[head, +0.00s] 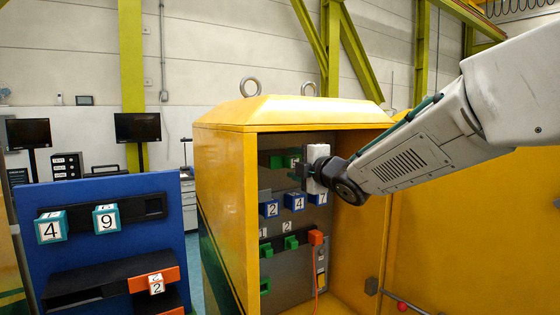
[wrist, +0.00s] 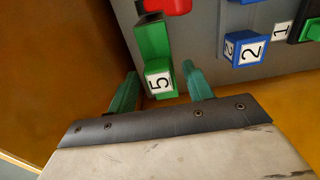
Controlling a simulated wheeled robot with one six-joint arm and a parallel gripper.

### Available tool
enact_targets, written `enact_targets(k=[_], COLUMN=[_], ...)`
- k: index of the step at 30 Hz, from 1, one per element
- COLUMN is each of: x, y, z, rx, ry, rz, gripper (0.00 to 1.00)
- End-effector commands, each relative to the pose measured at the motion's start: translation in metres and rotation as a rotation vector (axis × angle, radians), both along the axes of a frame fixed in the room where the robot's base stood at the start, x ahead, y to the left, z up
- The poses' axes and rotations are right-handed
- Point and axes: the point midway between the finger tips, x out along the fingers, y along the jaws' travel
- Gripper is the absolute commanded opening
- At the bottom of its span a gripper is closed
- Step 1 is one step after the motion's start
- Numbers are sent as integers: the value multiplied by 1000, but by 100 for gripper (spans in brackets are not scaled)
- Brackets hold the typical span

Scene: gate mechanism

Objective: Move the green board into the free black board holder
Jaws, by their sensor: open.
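A green board marked 5 (wrist: 158,80) shows in the wrist view, with a longer green part rising behind it. My gripper (wrist: 160,78) is open, with one teal finger on each side of the board's lower end. I cannot tell whether the fingers touch it. In the head view my gripper (head: 316,168) is inside the yellow cabinet, near its back panel, and its fingers are largely hidden. A green piece (head: 291,160) shows just left of it. Black holders show on the blue panel: an upper one (head: 150,207) beside teal blocks and a lower one (head: 88,282) beside an orange block.
The yellow cabinet (head: 222,170) has side walls close around my arm. Blue numbered blocks (head: 293,201) sit below my gripper, with green pieces (head: 290,243) and an orange part (head: 316,237) lower down. The blue panel (head: 95,190) stands to the left.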

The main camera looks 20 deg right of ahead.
Motion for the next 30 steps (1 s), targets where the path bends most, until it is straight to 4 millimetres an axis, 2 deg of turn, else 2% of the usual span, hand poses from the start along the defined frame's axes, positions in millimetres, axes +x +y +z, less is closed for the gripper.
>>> enact_targets(k=[1,6,30], x=[0,0,-6], y=[0,0,-2], z=[0,0,0], rx=[0,0,0], ry=[0,0,0], rz=[0,0,0], gripper=[48,3,3])
